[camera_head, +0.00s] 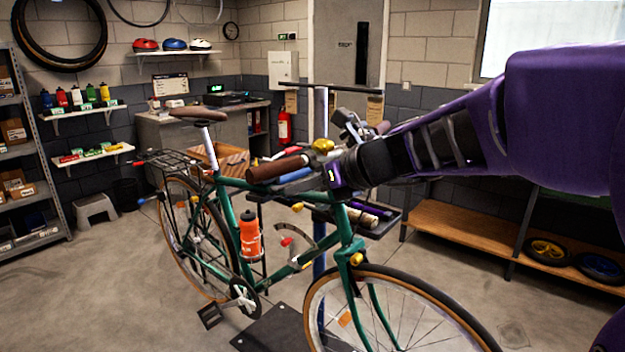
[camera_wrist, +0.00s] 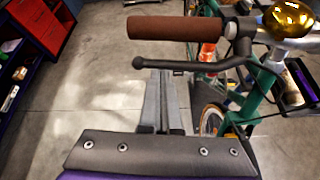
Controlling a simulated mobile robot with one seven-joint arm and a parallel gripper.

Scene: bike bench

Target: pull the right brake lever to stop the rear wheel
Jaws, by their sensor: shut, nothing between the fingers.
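The green bicycle (camera_head: 272,187) stands with its front wheel toward the lower right. Its rear wheel (camera_head: 164,222) is at the left; I cannot tell whether it turns. The brown right grip (camera_head: 278,168) points left, and it also shows in the wrist view (camera_wrist: 172,27). The dark right brake lever (camera_wrist: 190,64) runs below that grip in the wrist view, with a visible gap between them. My gripper (camera_wrist: 157,76) is shut and empty, its fingertips near the lever's outer part; contact cannot be told. In the head view my gripper's fingers are hard to make out.
A yellow bell (camera_head: 323,146) sits on the handlebar beside the grip, close to my wrist. An orange bottle (camera_head: 250,238) is on the frame. A tool tray (camera_head: 385,224) stands behind the handlebar. A wooden bench (camera_head: 470,228) is at the right. Open floor lies at the left.

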